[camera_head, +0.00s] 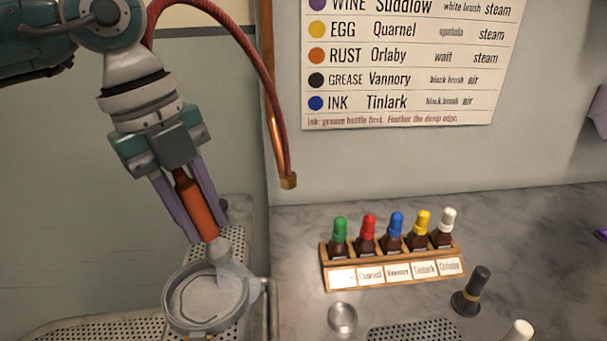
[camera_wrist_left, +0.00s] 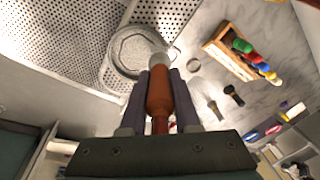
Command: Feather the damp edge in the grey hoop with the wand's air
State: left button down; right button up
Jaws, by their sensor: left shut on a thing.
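My left gripper (camera_head: 205,222) is shut on the wand (camera_head: 197,206), which has an orange-brown handle and a pale tip pointing down. The wand also shows between the fingers in the left wrist view (camera_wrist_left: 159,95). The grey hoop (camera_head: 171,306) lies below, with grey cloth inside it. The tip is over the hoop's far right rim in the head view; I cannot tell whether it touches. A pale, translucent plume (camera_head: 236,277) shows by the tip. The hoop is also ahead of the wand in the wrist view (camera_wrist_left: 113,57). No damp edge is clear. My right gripper is not in view.
A wooden rack (camera_head: 395,272) holds several bottles with coloured caps. A dark brush (camera_head: 472,290), a clear glass dish (camera_head: 342,317) and a perforated plate (camera_head: 415,331) are nearby. A red hose (camera_head: 262,85) hangs behind my arm. A wall chart (camera_head: 410,65) hangs above the marble counter.

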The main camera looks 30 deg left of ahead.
pick_arm(q)
jog(key=shift+a, duration=0.15)
jog(key=s+a, duration=0.3)
jog(key=a, duration=0.2)
jog(key=shift+s+a, duration=0.15)
jog(key=shift+s, duration=0.1)
dwell(1.0)
jog(key=shift+p, duration=0.3)
jog(key=shift+s+d+p, duration=0.2)
jog(key=shift+s+p, duration=0.1)
jog(key=shift+s, duration=0.3)
jog(key=shift+s+d+p, duration=0.15)
jog(key=shift+s+p, duration=0.1)
jog(key=shift+s, duration=0.35)
